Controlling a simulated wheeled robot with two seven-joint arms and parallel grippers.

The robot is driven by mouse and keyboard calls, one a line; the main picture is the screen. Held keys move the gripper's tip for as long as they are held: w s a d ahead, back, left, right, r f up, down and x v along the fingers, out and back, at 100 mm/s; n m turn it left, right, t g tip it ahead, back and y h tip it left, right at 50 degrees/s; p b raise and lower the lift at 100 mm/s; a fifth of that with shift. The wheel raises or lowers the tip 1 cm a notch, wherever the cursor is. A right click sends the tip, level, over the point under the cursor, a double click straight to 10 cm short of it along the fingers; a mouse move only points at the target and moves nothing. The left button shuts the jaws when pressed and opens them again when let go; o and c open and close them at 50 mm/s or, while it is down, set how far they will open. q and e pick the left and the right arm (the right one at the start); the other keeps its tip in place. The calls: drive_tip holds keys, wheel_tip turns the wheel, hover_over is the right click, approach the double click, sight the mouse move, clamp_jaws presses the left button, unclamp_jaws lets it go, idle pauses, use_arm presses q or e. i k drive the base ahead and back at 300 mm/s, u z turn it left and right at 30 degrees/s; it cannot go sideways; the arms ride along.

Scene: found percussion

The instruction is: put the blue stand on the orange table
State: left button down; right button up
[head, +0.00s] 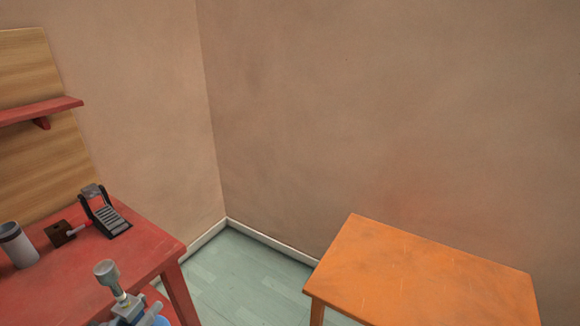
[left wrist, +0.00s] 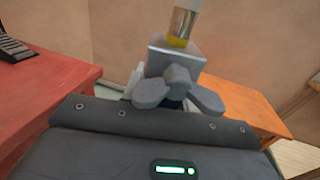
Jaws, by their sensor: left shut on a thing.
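My left gripper (head: 132,307) is at the bottom left of the head view, by the front edge of the red table. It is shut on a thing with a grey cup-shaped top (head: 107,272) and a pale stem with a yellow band. I take this thing to be the blue stand; a bit of blue (head: 160,321) shows low beside the gripper, largely cut off. In the left wrist view the gripper fingers (left wrist: 178,95) close in front of a grey block with a metal and yellow post (left wrist: 182,22). The orange table (head: 420,270) is at the lower right, its top bare.
The red table (head: 150,250) holds a black rack-like object (head: 107,212), a small brown block (head: 62,234) and a grey cylinder (head: 18,246). A red shelf (head: 40,110) is above it. Open green floor (head: 235,275) lies between the tables. Walls close off the back.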

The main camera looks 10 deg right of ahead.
sight(426, 277)
drive_tip(key=z, duration=0.55)
drive_tip(key=k, duration=0.75)
drive_tip(key=z, duration=1.1)
drive_tip(key=i, duration=0.9)
drive_tip(key=z, duration=0.55)
drive_tip(key=i, duration=0.9)
drive_tip(key=u, duration=0.15)
